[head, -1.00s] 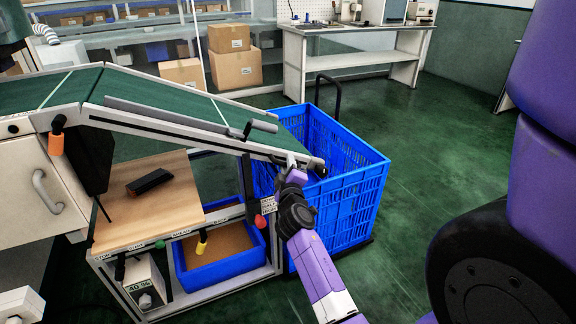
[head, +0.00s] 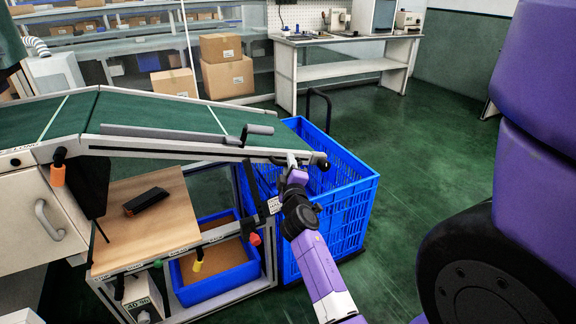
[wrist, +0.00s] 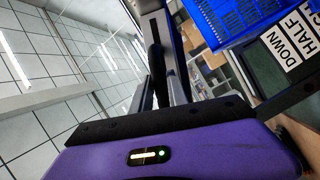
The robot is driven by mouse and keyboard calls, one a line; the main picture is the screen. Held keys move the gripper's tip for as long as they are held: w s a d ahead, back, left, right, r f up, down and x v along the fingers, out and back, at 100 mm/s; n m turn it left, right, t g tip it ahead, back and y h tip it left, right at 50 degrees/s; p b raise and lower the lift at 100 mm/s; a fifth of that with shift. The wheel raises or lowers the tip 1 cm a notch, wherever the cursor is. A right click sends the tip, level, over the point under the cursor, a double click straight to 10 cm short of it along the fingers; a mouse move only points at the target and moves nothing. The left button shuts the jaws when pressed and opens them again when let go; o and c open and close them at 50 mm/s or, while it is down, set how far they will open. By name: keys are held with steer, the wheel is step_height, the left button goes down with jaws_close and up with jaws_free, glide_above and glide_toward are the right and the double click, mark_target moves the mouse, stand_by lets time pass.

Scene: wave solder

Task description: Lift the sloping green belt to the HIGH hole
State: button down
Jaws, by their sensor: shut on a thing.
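The green belt (head: 180,112) shows in the head view, running from the flat section at left out to its free end over a blue crate. It slopes down only slightly to the right. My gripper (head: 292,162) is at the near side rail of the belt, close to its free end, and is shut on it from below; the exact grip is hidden. A dark post (head: 250,185) with a label plate (head: 274,204) stands under the belt. In the wrist view the plate (wrist: 290,45) reads DOWN and HALF. The holes and any HIGH mark cannot be made out.
The blue crate (head: 340,215) stands right beside my arm, under the belt's end. A wooden shelf (head: 165,225) holds a black object. Open green floor lies at right.

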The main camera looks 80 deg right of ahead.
steer(key=c, duration=1.6)
jaws_free()
steer(key=shift+o, duration=0.2)
steer(key=v, duration=0.8)
steer(key=shift+b, duration=0.4)
